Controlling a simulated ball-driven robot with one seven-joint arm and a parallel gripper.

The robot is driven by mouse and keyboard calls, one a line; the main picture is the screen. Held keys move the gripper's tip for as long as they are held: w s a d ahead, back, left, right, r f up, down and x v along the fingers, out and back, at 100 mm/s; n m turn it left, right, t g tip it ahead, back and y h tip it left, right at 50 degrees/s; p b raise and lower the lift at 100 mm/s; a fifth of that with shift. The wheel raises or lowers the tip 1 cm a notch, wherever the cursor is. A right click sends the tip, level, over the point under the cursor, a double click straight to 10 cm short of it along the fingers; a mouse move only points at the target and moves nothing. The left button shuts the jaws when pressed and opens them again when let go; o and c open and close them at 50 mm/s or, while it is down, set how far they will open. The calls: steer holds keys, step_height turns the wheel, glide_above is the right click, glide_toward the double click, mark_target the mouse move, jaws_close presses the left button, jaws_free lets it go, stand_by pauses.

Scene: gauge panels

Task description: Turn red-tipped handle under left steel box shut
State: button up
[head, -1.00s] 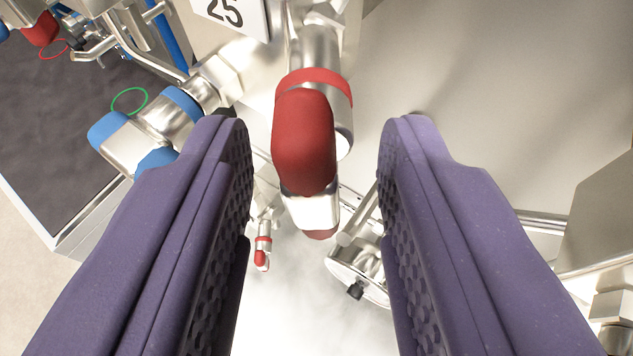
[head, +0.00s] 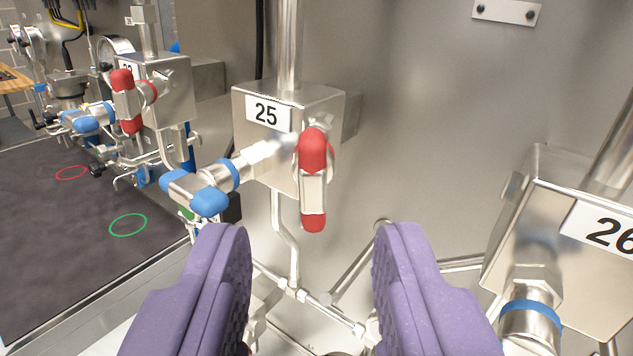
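A red-tipped handle (head: 313,182) stands upright on the front of the steel box labelled 25 (head: 250,135), near its right edge. The handle has a steel middle and a red cap at each end. My gripper (head: 311,245) is open, its two purple fingers wide apart with nothing between them. The fingertips are below the handle in the picture and apart from it. A blue-capped steel valve (head: 208,190) sticks out to the left of the handle. Another steel box labelled 26 (head: 570,260) is at the right, with a blue-banded fitting (head: 530,320) below it.
A further steel box (head: 160,90) with another red-tipped handle (head: 128,100) stands back left. Thin steel pipes (head: 285,240) run below box 25. A dark mat (head: 60,230) with a green ring (head: 128,225) and a red ring (head: 72,173) lies left. The grey wall panel (head: 420,120) is mostly bare.

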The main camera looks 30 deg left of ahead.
mark_target(311, 168)
steer(key=x, duration=0.2)
steer(key=p+x, duration=0.1)
steer(key=x, duration=0.2)
steer(key=p+x, duration=0.1)
steer(key=x, duration=0.1)
steer(key=shift+w+a+r, duration=0.25)
steer(key=shift+r, duration=0.05)
